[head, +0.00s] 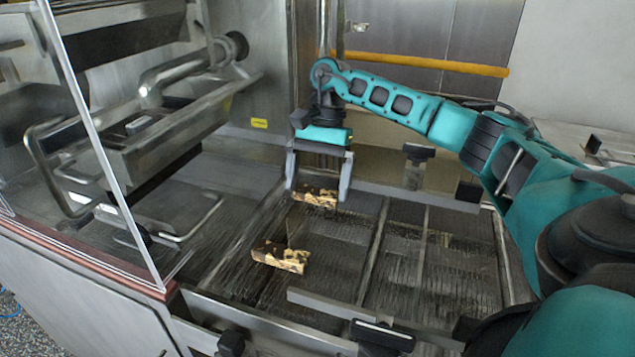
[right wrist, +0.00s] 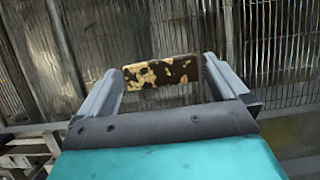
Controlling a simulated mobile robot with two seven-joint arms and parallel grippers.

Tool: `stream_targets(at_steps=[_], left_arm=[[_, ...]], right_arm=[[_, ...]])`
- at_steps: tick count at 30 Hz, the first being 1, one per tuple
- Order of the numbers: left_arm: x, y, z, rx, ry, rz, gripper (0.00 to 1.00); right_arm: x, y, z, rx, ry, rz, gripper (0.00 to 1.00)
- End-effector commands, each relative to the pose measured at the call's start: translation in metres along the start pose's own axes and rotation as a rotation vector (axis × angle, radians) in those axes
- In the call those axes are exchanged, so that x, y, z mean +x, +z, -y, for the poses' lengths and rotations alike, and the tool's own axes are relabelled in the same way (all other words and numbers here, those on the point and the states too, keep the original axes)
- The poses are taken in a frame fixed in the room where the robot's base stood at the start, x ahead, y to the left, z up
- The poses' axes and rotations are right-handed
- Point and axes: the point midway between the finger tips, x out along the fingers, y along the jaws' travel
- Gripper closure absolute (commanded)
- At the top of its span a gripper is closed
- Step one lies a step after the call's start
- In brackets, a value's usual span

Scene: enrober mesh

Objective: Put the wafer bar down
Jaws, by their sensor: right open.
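A wafer bar (head: 316,198), dark brown with pale yellow patches, lies on the wire mesh (head: 335,245). My right gripper (head: 318,187) points down over it, open, with one finger at each end of the bar. The right wrist view shows the same bar (right wrist: 162,73) between the spread fingers of the gripper (right wrist: 165,82); I cannot tell whether either finger touches it. A second bar (head: 280,257) of the same look lies on the mesh, nearer to me and a little left. My left gripper is not in view.
A metal rail (head: 415,190) runs behind the mesh, and a shorter front rail (head: 325,307) stands at its near side. A clear panel (head: 110,150) and steel machinery (head: 180,125) stand at the left. The mesh to the right is bare.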

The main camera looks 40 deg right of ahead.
Motion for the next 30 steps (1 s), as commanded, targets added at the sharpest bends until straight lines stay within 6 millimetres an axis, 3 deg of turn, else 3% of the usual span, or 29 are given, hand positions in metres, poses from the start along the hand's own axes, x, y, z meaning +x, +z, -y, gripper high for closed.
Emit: stream_targets(at_steps=[10,15,21,30], left_arm=[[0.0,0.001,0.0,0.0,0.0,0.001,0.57],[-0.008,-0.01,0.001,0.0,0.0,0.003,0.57],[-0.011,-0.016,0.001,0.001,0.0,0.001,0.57],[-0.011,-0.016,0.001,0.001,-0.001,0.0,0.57]], right_arm=[[-0.075,0.001,0.001,-0.001,-0.007,-0.001,0.0],[-0.104,0.002,0.001,-0.001,-0.003,-0.001,0.0],[-0.116,0.001,0.0,-0.001,-0.001,-0.001,0.0],[-0.116,0.0,0.0,-0.001,-0.001,-0.001,0.0]])
